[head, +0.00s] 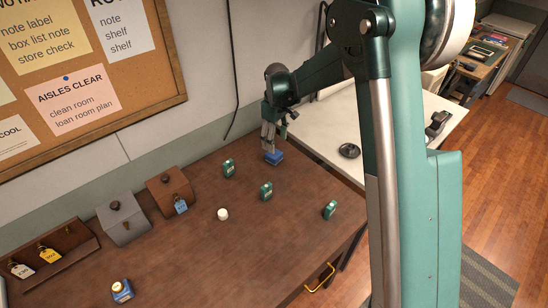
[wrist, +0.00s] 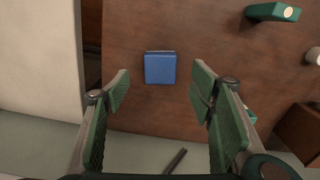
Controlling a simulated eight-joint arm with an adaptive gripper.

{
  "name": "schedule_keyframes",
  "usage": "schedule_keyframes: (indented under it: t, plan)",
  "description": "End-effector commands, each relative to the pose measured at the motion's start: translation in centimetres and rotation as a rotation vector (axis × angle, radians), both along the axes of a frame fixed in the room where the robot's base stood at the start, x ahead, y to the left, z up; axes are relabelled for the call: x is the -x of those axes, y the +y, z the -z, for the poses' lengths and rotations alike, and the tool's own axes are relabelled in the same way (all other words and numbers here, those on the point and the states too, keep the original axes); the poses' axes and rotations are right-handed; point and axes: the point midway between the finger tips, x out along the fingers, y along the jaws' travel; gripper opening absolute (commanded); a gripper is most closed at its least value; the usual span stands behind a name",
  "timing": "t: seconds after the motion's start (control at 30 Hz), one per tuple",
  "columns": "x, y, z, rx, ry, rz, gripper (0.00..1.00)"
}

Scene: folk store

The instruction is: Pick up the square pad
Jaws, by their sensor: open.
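The square pad (wrist: 160,68) is blue and lies flat on the brown table in the wrist view. In the head view the blue pad (head: 274,158) is near the table's far edge, partly hidden by my gripper. My gripper (head: 269,138) is above the pad in the head view, pointing down. In the wrist view my gripper (wrist: 161,87) is open and empty. Its two green-padded fingers stand either side of the pad's line, with the pad a little beyond the tips. No contact with the pad shows.
Small green containers (head: 229,168), (head: 266,191), (head: 330,210) and a white round piece (head: 223,214) stand on the brown table (head: 190,260). Tagged boxes (head: 170,190) line the wall. A blue-labelled bottle (head: 122,290) is at the front. A pale table (head: 385,130) adjoins on the right.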

Motion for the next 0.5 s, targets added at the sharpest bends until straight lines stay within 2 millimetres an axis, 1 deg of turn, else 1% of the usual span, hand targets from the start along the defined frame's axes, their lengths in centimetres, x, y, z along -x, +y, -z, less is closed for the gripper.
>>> schedule_keyframes:
  t: [0.03, 0.17, 0.5]
  plan:
    - [-0.19, 0.32, 0.52, 0.001, 0.003, -0.007, 0.55]
    - [-0.40, 0.72, 1.24, 0.004, 0.011, -0.018, 0.55]
    - [-0.43, 0.78, 1.37, 0.004, 0.012, -0.020, 0.55]
